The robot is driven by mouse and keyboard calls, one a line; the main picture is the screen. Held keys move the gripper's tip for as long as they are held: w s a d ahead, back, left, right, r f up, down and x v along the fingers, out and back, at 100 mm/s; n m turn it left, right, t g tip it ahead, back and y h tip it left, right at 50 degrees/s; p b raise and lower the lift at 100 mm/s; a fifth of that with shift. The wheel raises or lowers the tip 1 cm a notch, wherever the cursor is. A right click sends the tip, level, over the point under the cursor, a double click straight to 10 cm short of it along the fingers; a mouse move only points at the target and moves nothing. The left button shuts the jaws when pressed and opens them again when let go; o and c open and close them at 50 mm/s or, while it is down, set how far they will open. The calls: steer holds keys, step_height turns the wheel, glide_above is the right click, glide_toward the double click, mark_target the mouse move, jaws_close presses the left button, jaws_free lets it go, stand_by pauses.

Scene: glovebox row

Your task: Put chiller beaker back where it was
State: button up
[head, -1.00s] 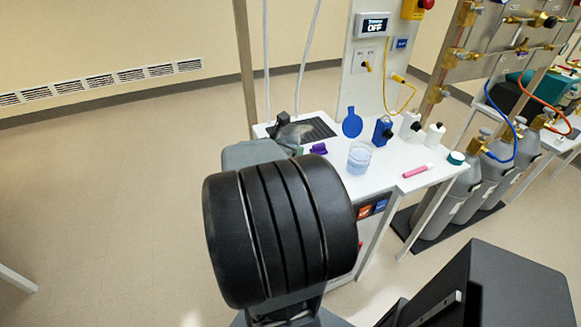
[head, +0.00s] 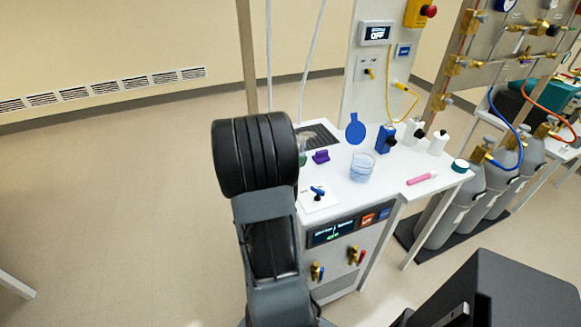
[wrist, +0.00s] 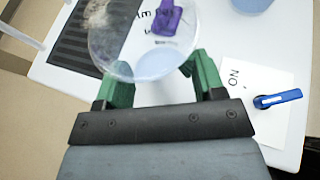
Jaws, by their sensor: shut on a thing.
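In the wrist view my gripper (wrist: 155,80) has its green fingers shut on a clear round beaker (wrist: 135,45) with pale bluish contents. The beaker is above the white bench, between a dark slatted grille (wrist: 88,25) and a purple object (wrist: 166,18), which partly shows through the glass. In the head view my arm hides most of the gripper and the held beaker. A second beaker (head: 362,167) with blue liquid stands on the bench. No label shows which one is the chiller beaker.
The grille (head: 320,136) is set in the bench top's back left. A blue handle (head: 318,191) sits on a white card at the front left. A blue bottle (head: 385,139), white bottles (head: 437,143) and a pink marker (head: 421,178) stand or lie farther right.

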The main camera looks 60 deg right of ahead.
steer(key=shift+w+d+f, duration=0.25)
steer(key=shift+w+f, duration=0.15)
steer(key=shift+f, duration=0.15)
steer(key=shift+w+d+f, duration=0.25)
steer(key=shift+w+f, duration=0.1)
steer(key=shift+f, duration=0.15)
steer(key=shift+w+f, duration=0.1)
steer(key=shift+f, duration=1.5)
steer(key=shift+b, duration=0.3)
steer(key=shift+f, duration=0.15)
steer(key=o, duration=1)
